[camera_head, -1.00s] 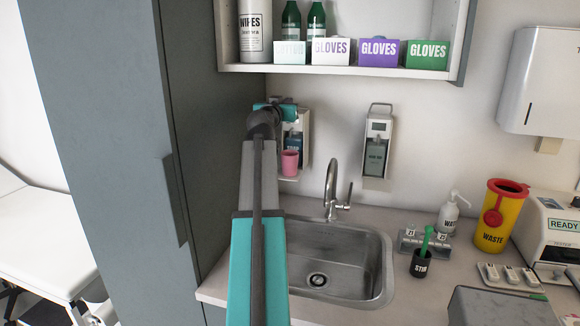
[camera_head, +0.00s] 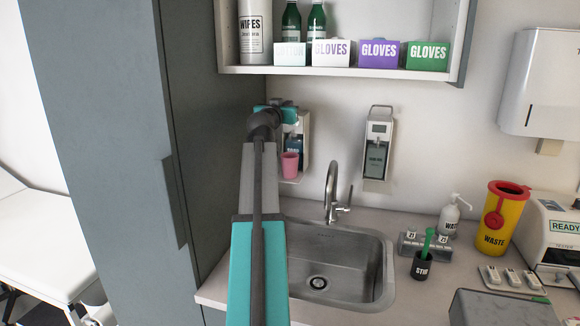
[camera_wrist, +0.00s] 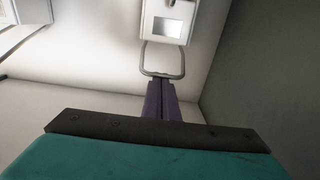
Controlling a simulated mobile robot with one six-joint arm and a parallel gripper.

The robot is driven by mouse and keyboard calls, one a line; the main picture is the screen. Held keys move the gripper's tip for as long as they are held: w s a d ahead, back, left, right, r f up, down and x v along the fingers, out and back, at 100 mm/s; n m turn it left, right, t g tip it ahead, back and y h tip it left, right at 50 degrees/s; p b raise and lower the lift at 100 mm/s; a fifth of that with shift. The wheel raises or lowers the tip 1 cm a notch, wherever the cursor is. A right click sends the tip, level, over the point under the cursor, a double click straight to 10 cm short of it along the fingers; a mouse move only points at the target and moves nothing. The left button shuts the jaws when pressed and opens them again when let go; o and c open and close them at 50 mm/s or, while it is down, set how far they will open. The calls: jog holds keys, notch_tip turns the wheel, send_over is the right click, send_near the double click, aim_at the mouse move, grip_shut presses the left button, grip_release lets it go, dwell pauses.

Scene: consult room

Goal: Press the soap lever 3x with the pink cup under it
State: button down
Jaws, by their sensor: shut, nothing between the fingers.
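The soap dispenser (camera_head: 303,135) hangs on the wall left of the tap, partly hidden behind my arm. The pink cup (camera_head: 290,165) stands upright on the small tray (camera_head: 291,180) below it. In the wrist view the dispenser's white body (camera_wrist: 168,22) is at the top, with its grey wire-loop lever (camera_wrist: 182,66) pointing toward me. My gripper (camera_wrist: 162,84) is shut and empty, its dark fingertips at the loop's end; I cannot tell whether they touch it. In the head view the fingertips are hidden behind my wrist. The cup is out of the wrist view.
A second dispenser (camera_head: 377,150) with a similar loop hangs to the right. A sink (camera_head: 365,262) with a tap (camera_head: 331,190) lies below. A tall grey cabinet (camera_head: 120,130) stands close left of my arm. A shelf (camera_head: 345,71) with glove boxes is above.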

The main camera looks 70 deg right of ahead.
jog(key=shift+r+p, duration=0.65)
jog(key=shift+r, duration=1.3)
jog(key=shift+f+b, duration=1.4)
jog(key=shift+f, duration=0.25)
jog(key=shift+f+b, duration=0.8)
jog(key=shift+f, duration=0.1)
jog(key=shift+r, duration=0.15)
jog(key=shift+d+r+p, duration=0.15)
jog(key=shift+r+p, duration=0.75)
jog(key=shift+r, duration=1.45)
